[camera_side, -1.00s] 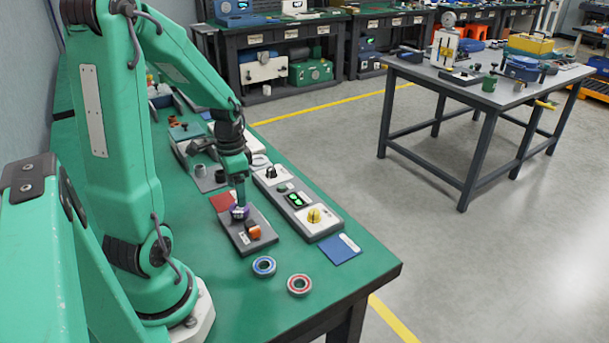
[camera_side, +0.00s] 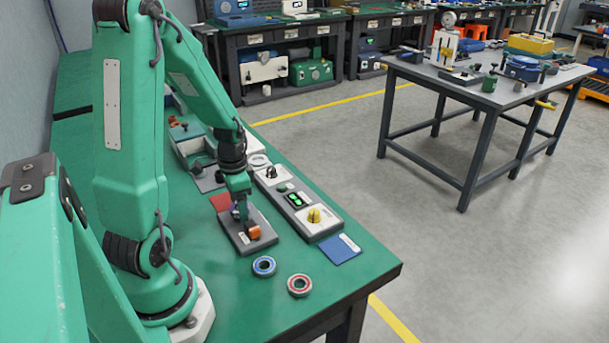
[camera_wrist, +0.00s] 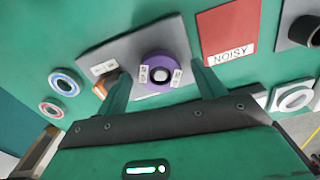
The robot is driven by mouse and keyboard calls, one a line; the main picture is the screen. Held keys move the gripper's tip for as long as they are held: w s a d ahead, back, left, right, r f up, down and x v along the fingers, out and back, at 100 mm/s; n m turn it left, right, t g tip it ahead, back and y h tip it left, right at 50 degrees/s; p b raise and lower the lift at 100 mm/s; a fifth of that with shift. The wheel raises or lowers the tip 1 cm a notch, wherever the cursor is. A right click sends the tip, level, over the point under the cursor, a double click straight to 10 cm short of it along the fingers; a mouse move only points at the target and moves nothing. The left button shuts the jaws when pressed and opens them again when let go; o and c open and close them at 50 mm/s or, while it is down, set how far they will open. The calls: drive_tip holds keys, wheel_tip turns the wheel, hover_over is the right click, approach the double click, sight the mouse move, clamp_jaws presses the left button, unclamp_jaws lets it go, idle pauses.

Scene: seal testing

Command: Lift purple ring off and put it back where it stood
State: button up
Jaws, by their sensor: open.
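The purple ring (camera_wrist: 176,57) sits around a post on a grey plate (camera_wrist: 118,48) in the wrist view. Two small white labelled tabs lie over it beside the post's pale top. In the side view the purple ring (camera_side: 235,211) is mostly hidden behind a finger. My gripper (camera_wrist: 160,75) is open, with one finger on either side of the ring in the picture. In the side view my gripper (camera_side: 242,212) points down low over the plate. I cannot tell whether the fingers touch the ring. An orange part (camera_side: 254,232) sits on the same plate's near end.
A red card marked NOISY (camera_wrist: 229,30) lies beside the plate. A blue-rimmed ring (camera_side: 264,266) and a red-rimmed ring (camera_side: 300,285) lie on the green bench in front. A long grey unit with a yellow knob (camera_side: 314,215) and a blue card (camera_side: 340,249) are to the right.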

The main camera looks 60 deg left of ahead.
drive_tip(key=shift+c, duration=0.2)
drive_tip(key=c, duration=1.3)
drive_tip(key=shift+o, duration=0.2)
drive_tip(key=shift+r, duration=0.2)
drive_tip(key=shift+r, duration=1.15)
drive_tip(key=shift+w+d+r, duration=0.1)
drive_tip(key=shift+d+r, duration=0.1)
drive_tip(key=shift+r, duration=0.7)
drive_tip(key=w+d+r, duration=0.1)
drive_tip(key=d+r, duration=0.5)
drive_tip(key=d, duration=0.5)
drive_tip(key=shift+w+r, duration=0.15)
drive_tip(key=shift+r, duration=0.15)
drive_tip(key=shift+d, duration=0.1)
